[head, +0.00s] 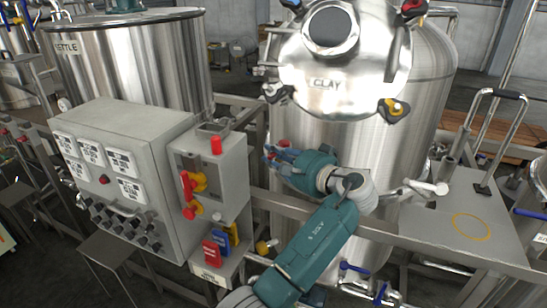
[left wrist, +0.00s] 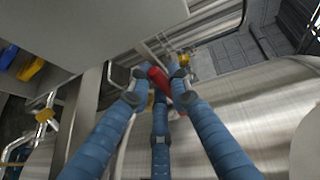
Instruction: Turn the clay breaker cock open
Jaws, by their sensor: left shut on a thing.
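My left gripper (head: 272,155) is in front of the tank's left side, at the end of the teal arm. In the left wrist view its blue fingers (left wrist: 164,80) are closed around a red handle (left wrist: 158,78), which appears to be the cock's lever. A small yellow part (left wrist: 183,60) shows just beyond the fingers. The fingers hide much of the handle, and I cannot tell its angle. In the head view the gripper hides the cock. My right gripper is not in view.
A grey control box (head: 150,190) and a smaller switch box (head: 215,165) with red and yellow switches stand left of the gripper. A steel rail (head: 400,236) runs before the tank. The kettle tank (head: 130,70) is behind the boxes. A grey platform (head: 480,210) lies at right.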

